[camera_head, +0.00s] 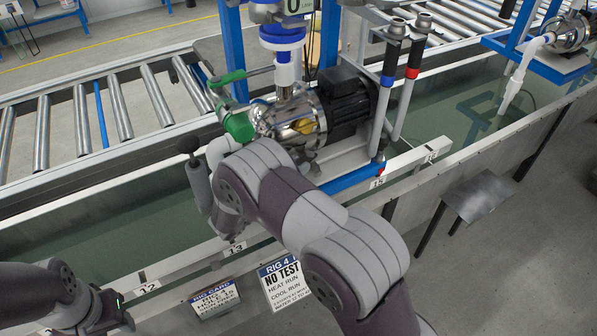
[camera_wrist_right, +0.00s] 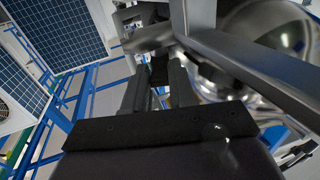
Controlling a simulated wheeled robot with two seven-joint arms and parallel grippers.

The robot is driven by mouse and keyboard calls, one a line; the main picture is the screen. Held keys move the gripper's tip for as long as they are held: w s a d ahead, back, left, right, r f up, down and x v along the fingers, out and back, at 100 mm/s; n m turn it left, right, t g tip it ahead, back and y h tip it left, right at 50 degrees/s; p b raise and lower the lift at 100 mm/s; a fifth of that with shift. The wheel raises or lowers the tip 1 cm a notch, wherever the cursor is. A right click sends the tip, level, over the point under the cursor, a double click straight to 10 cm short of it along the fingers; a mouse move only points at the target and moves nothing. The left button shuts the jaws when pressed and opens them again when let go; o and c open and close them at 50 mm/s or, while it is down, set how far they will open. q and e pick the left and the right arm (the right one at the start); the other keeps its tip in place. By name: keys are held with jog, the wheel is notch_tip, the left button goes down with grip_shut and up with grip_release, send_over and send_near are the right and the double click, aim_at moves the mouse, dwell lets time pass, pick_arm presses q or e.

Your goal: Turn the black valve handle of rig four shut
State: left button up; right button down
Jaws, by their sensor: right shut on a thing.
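My right gripper (camera_wrist_right: 158,84) is shut on a small dark piece (camera_wrist_right: 159,68), which I take to be the black valve handle, beside shiny metal of the pump. In the head view my right arm reaches up to the left end of the pump (camera_head: 345,103) and hides the grip. A green valve part (camera_head: 238,124) and a green lever (camera_head: 240,76) show just above my arm. The rig four sign (camera_head: 283,282) hangs below on the trough front. My left gripper (camera_head: 122,310) is low at the left, partly seen, away from the rig; its jaws are unclear.
Two upright grey tubes, one with a blue band (camera_head: 388,80) and one with a red band (camera_head: 412,73), stand right of the pump. A roller conveyor (camera_head: 102,112) runs behind. A small plate (camera_head: 480,197) juts out at the right. Water lies in the trough.

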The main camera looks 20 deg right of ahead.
jog(key=shift+w+m+g, duration=0.25)
jog(key=shift+m+g, duration=0.25)
jog(key=shift+g, duration=0.1)
jog(key=shift+h, duration=0.3)
jog(key=c, duration=0.9)
grip_release()
jog(key=shift+r, duration=0.1)
